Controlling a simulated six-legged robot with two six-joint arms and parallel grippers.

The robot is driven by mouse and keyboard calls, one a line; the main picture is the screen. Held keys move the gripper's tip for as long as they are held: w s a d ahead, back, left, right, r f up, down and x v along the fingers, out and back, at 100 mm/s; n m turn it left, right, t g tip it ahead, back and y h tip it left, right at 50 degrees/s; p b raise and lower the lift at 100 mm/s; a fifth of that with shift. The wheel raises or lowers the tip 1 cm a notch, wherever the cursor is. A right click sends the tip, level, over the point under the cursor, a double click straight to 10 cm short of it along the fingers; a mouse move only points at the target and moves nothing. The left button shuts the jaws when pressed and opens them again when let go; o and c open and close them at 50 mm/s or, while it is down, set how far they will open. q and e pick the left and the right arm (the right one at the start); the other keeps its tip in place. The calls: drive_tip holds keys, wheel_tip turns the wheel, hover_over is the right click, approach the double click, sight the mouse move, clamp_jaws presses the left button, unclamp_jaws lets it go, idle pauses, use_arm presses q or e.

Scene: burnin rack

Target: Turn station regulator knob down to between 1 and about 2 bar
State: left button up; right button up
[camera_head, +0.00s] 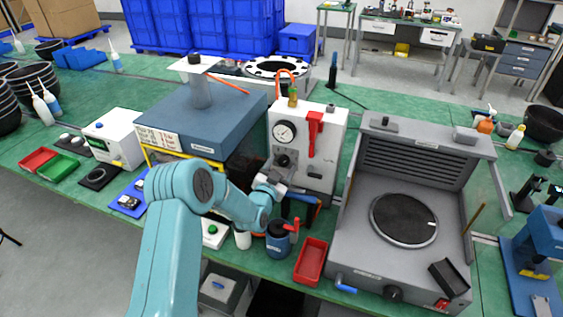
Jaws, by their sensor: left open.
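The station (328,165) is a pale upright panel on the green bench, with a round white gauge (284,131) near its upper left. The gauge needle is too small to read. The black regulator knob (283,160) sits just below the gauge. My teal left arm reaches up from the bottom, and its open left gripper (281,173) is just in front of and below the knob. I cannot tell whether the fingers touch the knob. The gripper hides the lower left of the panel. My right gripper is not in view.
A red lever (314,134) stands right of the gauge. A grey machine with a round plate (404,219) stands to the right, a blue-topped box (222,110) to the left. A blue pot (279,240) and red tray (311,261) sit in front.

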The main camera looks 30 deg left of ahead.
use_arm(q)
drive_tip(key=shift+w+a, duration=0.15)
drive_tip(key=shift+w, duration=0.25)
drive_tip(key=shift+r, duration=0.1)
drive_tip(key=shift+c, duration=0.3)
